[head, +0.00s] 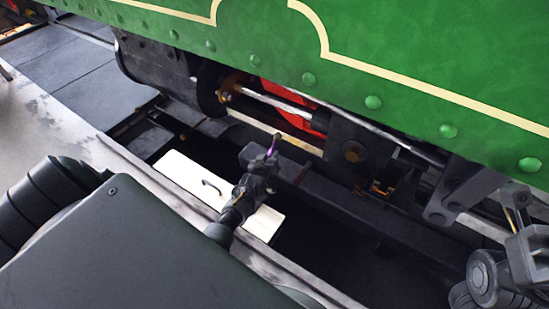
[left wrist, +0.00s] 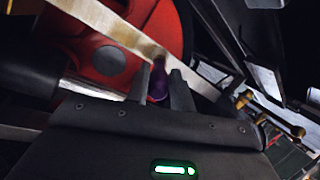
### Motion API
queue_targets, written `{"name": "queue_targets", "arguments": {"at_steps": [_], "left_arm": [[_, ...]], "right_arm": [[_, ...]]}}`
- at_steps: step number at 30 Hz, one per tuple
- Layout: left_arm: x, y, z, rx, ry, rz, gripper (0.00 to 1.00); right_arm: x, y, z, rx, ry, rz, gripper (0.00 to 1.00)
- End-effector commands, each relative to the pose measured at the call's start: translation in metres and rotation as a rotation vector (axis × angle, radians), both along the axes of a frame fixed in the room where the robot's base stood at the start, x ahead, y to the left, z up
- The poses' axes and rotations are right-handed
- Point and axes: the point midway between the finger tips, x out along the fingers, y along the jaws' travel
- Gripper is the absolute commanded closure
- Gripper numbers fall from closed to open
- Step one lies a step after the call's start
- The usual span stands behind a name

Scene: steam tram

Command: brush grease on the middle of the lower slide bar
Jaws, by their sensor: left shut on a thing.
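My left gripper (head: 262,160) is shut on a brush with a purple handle (head: 274,146). In the left wrist view the purple handle (left wrist: 158,90) stands between the two fingers (left wrist: 160,82). The brush head (left wrist: 160,58) overlaps the pale lower slide bar (left wrist: 110,27); I cannot tell whether it touches. In the head view the slide bar (head: 250,124) runs below the silver rod (head: 280,101), and the brush end lies over it, left of the dark crosshead block (head: 352,150). No grease can be made out on the bar. My right gripper (head: 520,225) is partly seen at the right edge; its jaws are unclear.
A red wheel (head: 300,114) is behind the bars. The green riveted side panel (head: 400,60) overhangs them. A cream box (head: 181,173) with a dark handle lies below my left gripper. The pale platform edge (head: 120,160) borders a dark gap.

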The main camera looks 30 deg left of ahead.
Motion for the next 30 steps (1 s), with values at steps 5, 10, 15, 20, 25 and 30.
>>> {"name": "queue_targets", "arguments": {"at_steps": [5,10,15,20,25,30], "left_arm": [[0.001,0.016,0.001,0.001,-0.003,0.0,1.0],[0.001,0.018,0.002,0.0,-0.005,0.0,1.0],[0.001,0.018,0.003,0.0,-0.004,0.001,1.0],[-0.012,0.017,0.005,0.001,-0.003,0.001,1.0],[-0.031,0.017,0.004,0.001,-0.001,0.002,1.0],[-0.049,0.016,0.004,0.001,0.0,0.001,1.0]], "right_arm": [[0.0,0.0,0.0,0.0,0.0,0.0,0.64],[0.0,0.0,0.0,0.0,0.0,0.0,0.64],[0.0,0.0,0.001,0.0,0.0,0.0,0.64],[0.0,0.0,0.012,0.0,0.0,0.0,0.64],[0.0,0.0,0.024,0.0,0.0,0.0,0.64],[0.0,0.0,0.034,0.0,0.0,0.0,0.64]]}}
